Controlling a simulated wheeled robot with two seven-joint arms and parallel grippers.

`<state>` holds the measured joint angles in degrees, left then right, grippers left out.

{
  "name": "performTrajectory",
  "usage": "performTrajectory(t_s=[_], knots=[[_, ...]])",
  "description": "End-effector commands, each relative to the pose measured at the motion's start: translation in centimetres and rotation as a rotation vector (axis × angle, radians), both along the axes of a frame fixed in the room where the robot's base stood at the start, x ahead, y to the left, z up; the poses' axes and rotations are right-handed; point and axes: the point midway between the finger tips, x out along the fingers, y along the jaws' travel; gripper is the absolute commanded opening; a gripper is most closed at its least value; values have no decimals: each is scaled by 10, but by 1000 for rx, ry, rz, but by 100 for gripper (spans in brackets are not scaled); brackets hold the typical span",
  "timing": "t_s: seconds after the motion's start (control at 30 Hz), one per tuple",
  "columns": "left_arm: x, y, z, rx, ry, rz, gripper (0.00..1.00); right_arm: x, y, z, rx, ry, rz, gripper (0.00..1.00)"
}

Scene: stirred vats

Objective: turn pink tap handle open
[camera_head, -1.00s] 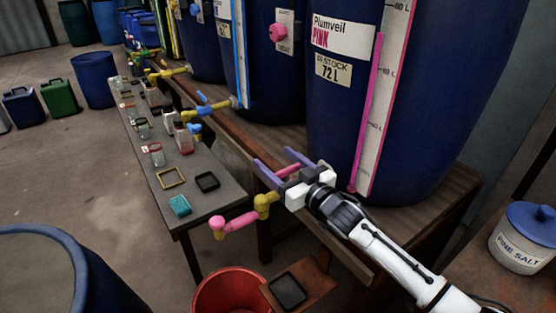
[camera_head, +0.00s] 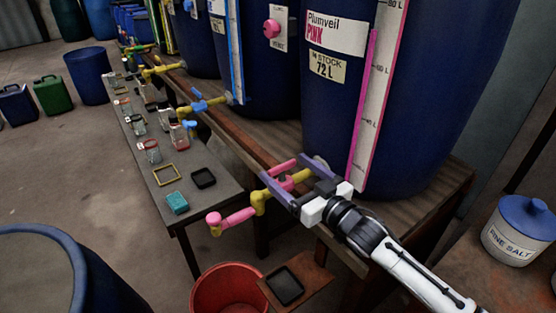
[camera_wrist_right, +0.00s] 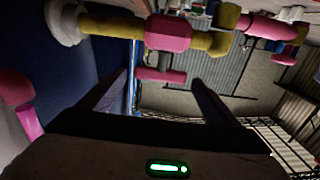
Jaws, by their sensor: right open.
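The pink tap sticks out from the blue Plumveil PINK vat (camera_head: 425,110) at the table edge. Its yellow pipe (camera_head: 259,201) ends in a pink spout (camera_head: 238,216). The pink handle (camera_head: 283,167) is a short bar above the pipe; in the wrist view the handle bar (camera_wrist_right: 160,75) stands off a pink hub (camera_wrist_right: 168,33). My right gripper (camera_head: 285,168) is open, with its purple fingers on either side of the handle. In the wrist view the right fingers (camera_wrist_right: 160,82) flank the bar, with gaps visible; contact cannot be told. My left gripper is out of view.
A red bucket (camera_head: 228,291) stands below the spout, beside a small shelf with a black tray (camera_head: 286,287). A low grey table (camera_head: 213,225) with several jars lies to the left. A blue tap (camera_head: 205,103) is farther back. A pine salt jar (camera_head: 518,232) is at right.

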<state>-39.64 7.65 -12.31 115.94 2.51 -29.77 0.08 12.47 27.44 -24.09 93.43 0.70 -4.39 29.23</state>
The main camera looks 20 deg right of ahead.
Motion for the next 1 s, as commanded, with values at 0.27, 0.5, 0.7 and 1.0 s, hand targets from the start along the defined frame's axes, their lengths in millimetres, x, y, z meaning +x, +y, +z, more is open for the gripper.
performTrajectory(t_s=[0.27, 0.5, 0.7, 1.0], knots=[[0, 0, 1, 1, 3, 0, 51, -31, -12, 0, -1, 1, 0, 84], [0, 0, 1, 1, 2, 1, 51, -34, -13, 0, -1, 0, 0, 84], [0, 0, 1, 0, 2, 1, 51, -34, -13, 0, -1, 0, 0, 84], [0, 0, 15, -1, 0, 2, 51, -82, 3, -59, -13, 156, -33, 84]])
